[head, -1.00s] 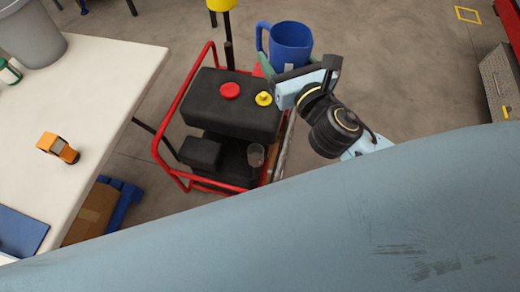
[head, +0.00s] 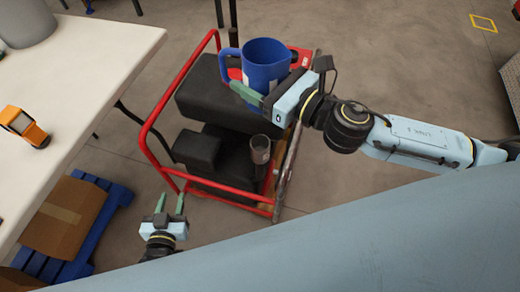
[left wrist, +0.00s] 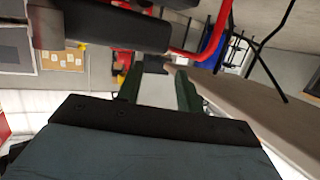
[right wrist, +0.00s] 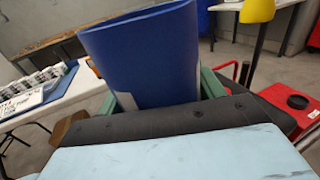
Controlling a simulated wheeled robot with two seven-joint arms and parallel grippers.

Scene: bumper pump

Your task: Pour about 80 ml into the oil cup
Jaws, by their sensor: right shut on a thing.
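A blue jug (head: 265,64) with a side handle is held by my right gripper (head: 258,96), above the black tank of a red-framed machine. The jug looks upright, and its contents cannot be seen. It also fills the middle of the right wrist view (right wrist: 145,60), between the green fingers. A clear grey cup (head: 261,149), likely the oil cup, stands low on the machine's right side, below the jug and apart from it. My left gripper (head: 170,203) is open and empty, left of the machine's lower frame. Its spread fingers show in the left wrist view (left wrist: 158,90).
The red tube frame (head: 160,120) surrounds the machine's black tank (head: 205,100). A white table (head: 85,70) with an orange toy truck (head: 22,127) stands left. A cardboard box (head: 65,215) sits on a blue pallet (head: 112,205). Floor right of the machine is clear.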

